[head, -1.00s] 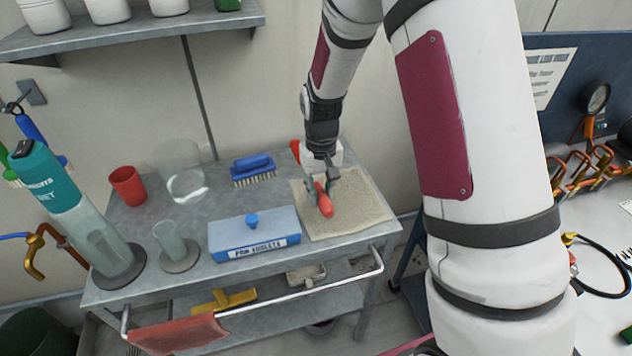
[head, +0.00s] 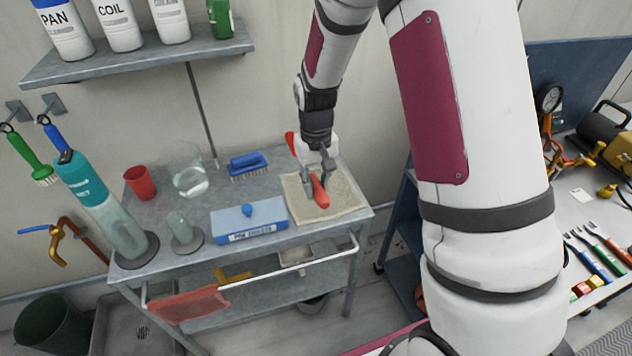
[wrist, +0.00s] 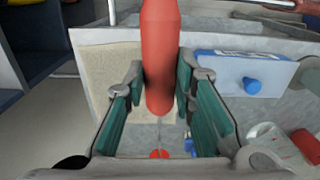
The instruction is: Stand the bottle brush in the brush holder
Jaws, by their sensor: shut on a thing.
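The bottle brush shows as a red handle (head: 320,191) between the fingers of my gripper (head: 317,174). In the wrist view the red handle (wrist: 160,60) runs between both finger pads, with a thin wire beyond it. My gripper is shut on this handle, over the beige mat (head: 346,196). I cannot tell whether the brush still touches the mat. Its bristles are not clear. A small clear upright tube on a round grey base (head: 184,228) stands left of the blue box and looks like the brush holder; nothing shows inside it.
The blue lidded box (head: 250,222) stands between tube and mat. A blue scrub brush (head: 247,166), glass beaker (head: 190,181), red cup (head: 140,182) and tall teal-topped cylinder (head: 100,205) crowd the cart. A shelf (head: 140,57) hangs above; a rail (head: 300,262) runs along the front.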

